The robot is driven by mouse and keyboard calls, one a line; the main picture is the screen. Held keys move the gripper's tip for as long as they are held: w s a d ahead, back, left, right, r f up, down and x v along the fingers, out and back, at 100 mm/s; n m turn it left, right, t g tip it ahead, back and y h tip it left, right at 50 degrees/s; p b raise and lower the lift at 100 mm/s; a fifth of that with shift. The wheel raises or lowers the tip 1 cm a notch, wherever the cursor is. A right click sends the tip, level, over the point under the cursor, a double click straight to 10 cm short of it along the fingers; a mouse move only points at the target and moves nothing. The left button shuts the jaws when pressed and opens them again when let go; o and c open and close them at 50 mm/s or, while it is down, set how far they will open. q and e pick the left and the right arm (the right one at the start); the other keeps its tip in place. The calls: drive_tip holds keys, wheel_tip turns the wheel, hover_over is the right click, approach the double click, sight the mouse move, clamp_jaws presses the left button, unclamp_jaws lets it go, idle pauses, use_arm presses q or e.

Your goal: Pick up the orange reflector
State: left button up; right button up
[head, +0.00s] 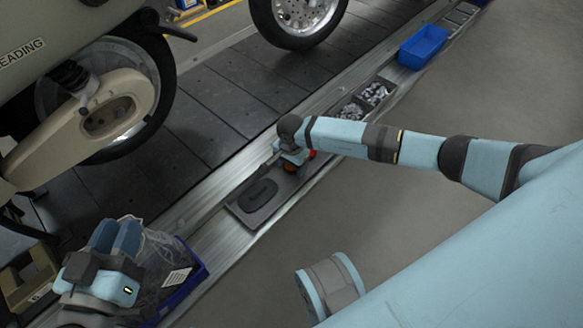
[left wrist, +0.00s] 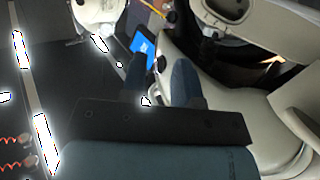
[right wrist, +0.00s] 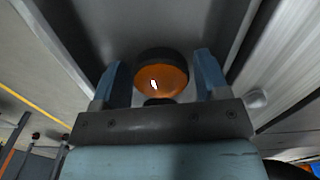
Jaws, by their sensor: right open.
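The orange reflector (right wrist: 165,78) is a round orange lens with a dark rim, in the right wrist view. It lies in a grey tray (right wrist: 150,20), between and slightly beyond the fingers of my right gripper (right wrist: 158,80). The fingers are open, with a gap visible on both sides of it.
A dark oval part (head: 258,195) lies in the near end of the tray. Bins of small metal parts (head: 374,92) and a blue bin (head: 422,46) stand farther along the rail. A blue crate with clear wrap (head: 190,283) is beside my left gripper. A motorcycle (head: 120,100) stands on the slats.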

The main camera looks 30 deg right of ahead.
drive_tip(key=c, duration=0.7)
drive_tip(key=shift+r, duration=0.1)
